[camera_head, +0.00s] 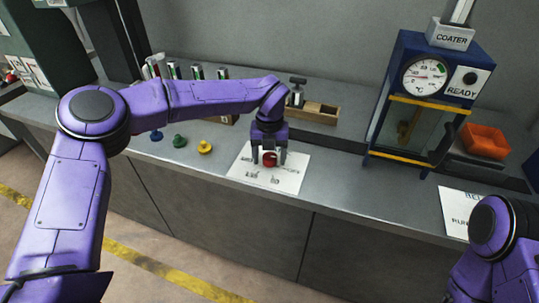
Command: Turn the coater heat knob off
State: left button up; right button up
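The coater (400,45) is a dark blue cabinet at the right, with a COATER sign (451,37) on top. Its front has a round white gauge (425,76) and a white panel marked READY (462,92). A small dark round knob or lamp (470,78) sits on that panel; its setting is too small to read. My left gripper (270,160) is away from the coater, pointing down over a white sheet. Its fingers are apart on either side of a red knob-shaped piece (270,159), seemingly not pressed on it. My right gripper is out of view.
The printed sheet (294,178) lies on the grey bench. A wooden tray (320,112) lies behind. An orange bin (485,141) and another sheet (455,211) are at the right.

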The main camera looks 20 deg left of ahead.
aim_at(269, 157)
pick_arm(q)
notch_tip(269, 157, up, 11)
jog(key=b, duration=0.1)
jog(key=shift+f, duration=0.2)
dwell(0.4)
